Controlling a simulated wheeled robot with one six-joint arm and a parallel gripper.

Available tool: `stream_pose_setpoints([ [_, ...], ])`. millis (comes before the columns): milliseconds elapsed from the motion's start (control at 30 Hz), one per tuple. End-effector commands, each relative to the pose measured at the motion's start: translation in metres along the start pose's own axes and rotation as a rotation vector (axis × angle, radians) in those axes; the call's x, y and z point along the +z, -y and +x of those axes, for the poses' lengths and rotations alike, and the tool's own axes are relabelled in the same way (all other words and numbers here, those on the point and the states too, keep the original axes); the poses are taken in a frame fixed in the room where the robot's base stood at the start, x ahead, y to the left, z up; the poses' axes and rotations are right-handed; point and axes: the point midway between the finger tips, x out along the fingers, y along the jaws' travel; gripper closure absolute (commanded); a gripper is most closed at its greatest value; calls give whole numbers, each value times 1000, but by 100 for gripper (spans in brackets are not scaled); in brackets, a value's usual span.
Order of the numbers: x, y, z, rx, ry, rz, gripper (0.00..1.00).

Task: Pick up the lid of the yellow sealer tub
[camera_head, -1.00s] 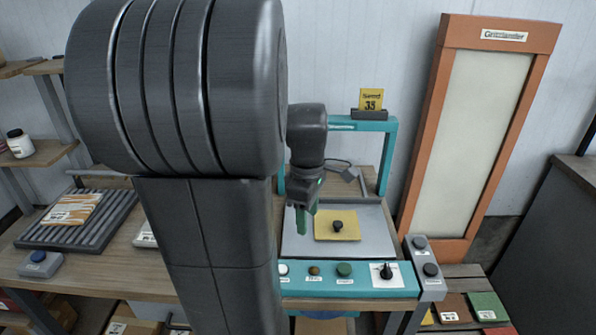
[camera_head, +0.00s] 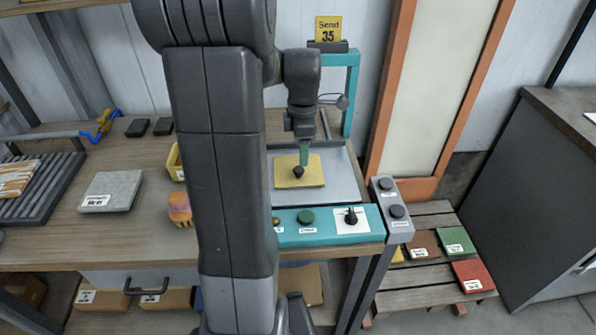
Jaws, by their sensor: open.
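A flat yellow square lid (camera_head: 314,180) with a dark round knob (camera_head: 298,172) lies on the grey plate of the teal-framed station. My gripper (camera_head: 304,156) points down with green fingers, its tips right at or just above the knob. I see the fingers edge-on, so I cannot tell whether they touch the knob or lie around it. My gripper is open. A yellow tub (camera_head: 173,162) shows only its left edge on the bench, mostly hidden behind my arm.
The grey plate (camera_head: 346,188) has free room around the lid. The teal front panel (camera_head: 335,236) carries buttons and a knob. The teal frame (camera_head: 350,95) rises behind. A grey button box (camera_head: 391,208) stands at right. An orange-and-pink object (camera_head: 180,208) lies left of my arm.

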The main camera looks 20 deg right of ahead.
Motion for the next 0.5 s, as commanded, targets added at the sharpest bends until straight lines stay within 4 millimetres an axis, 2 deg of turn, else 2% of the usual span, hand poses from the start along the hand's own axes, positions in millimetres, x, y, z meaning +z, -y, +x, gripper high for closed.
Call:
stream_pose_setpoints([
  [133,-4,2,12,-3,0,0,49],
  [333,-11,6,42,-4,0,0,49],
  [500,-10,5,53,0,0,0,49],
])
